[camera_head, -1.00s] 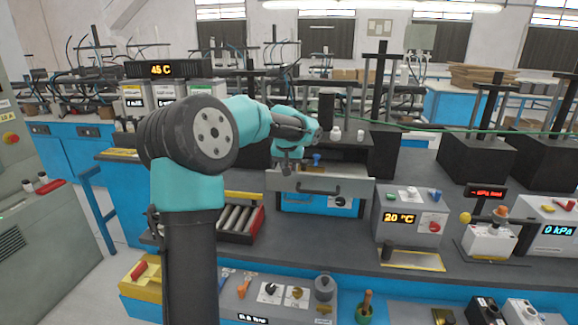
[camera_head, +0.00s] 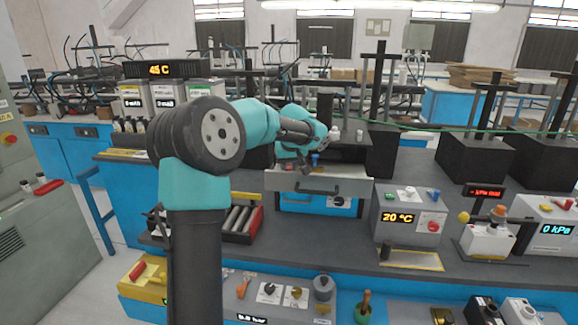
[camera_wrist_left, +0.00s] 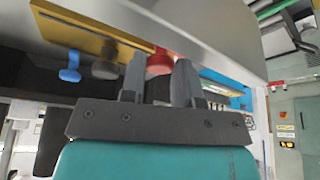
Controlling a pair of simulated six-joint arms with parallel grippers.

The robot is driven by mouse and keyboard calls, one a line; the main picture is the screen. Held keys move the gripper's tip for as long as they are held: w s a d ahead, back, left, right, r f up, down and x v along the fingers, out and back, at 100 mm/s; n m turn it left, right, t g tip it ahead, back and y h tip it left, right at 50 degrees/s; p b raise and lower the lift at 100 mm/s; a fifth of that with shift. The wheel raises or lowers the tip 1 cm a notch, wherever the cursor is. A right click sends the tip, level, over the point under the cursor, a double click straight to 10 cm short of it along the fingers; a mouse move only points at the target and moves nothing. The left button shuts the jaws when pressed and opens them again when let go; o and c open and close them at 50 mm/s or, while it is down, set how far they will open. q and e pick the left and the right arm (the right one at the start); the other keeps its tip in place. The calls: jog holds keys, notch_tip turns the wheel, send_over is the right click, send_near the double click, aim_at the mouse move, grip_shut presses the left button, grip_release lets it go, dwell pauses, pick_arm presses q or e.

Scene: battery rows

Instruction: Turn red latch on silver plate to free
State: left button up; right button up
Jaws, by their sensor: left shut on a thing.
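In the head view my left gripper (camera_head: 306,166) is at the silver surface above the drawer-like front with a dark handle (camera_head: 318,190). My right gripper is not in view.
Beside the latch are a grey knob (camera_wrist_left: 105,62) and a blue knob (camera_wrist_left: 70,68), near a gold plate (camera_wrist_left: 95,36). A red rack of silver cylinders (camera_head: 238,222) stands left of the drawer. A 20 °C box (camera_head: 408,216) stands to the right.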

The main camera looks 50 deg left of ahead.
pick_arm(q)
jog(key=o, duration=0.9)
jog(key=v, duration=1.7)
jog(key=shift+r, duration=0.15)
